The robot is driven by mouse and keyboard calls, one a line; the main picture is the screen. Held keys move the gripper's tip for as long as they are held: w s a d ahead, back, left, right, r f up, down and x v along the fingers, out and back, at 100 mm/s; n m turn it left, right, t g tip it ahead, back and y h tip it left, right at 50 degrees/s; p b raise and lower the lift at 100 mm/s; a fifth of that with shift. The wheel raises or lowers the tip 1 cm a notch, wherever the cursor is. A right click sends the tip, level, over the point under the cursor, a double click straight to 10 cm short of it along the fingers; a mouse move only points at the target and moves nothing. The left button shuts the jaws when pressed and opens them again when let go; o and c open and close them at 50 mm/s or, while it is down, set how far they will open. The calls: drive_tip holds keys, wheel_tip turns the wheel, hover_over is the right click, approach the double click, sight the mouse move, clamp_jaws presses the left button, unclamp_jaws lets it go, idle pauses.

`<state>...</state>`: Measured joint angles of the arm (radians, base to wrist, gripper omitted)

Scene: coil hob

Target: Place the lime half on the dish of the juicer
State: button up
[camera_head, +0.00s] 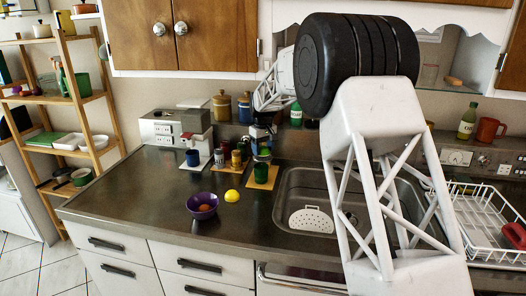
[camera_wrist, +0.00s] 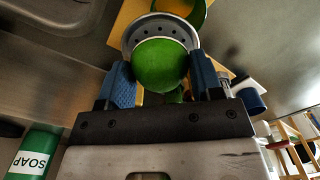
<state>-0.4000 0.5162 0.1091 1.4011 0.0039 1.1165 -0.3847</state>
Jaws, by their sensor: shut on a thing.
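The lime half (camera_wrist: 160,65) is a rounded green dome between the blue pads of my gripper (camera_wrist: 163,74) in the wrist view. My gripper is shut on it, one finger at each side. Just beyond the lime, a grey round dish with holes (camera_wrist: 151,22), the juicer's dish, shows partly; the lime hides the rest. I cannot tell whether the lime touches the dish. In the head view my gripper (camera_head: 263,138) hangs over the yellow board (camera_head: 257,184) that bears a green cup (camera_head: 261,174); the lime and dish are too small to make out clearly there.
A purple bowl (camera_head: 202,206) and a lemon (camera_head: 232,196) lie in front to the left. Jars (camera_head: 236,159) and a blue mug (camera_head: 192,158) stand left of my gripper. The sink (camera_head: 310,200) is to the right.

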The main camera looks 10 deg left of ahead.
sight(263, 147)
drive_tip(key=shift+f, duration=0.5)
drive_tip(key=shift+f, duration=0.2)
drive_tip(key=o, duration=0.9)
drive_tip(key=shift+r, duration=0.2)
wheel_tip(263, 147, up, 12)
idle(0.7)
drive_tip(key=shift+d, duration=0.1)
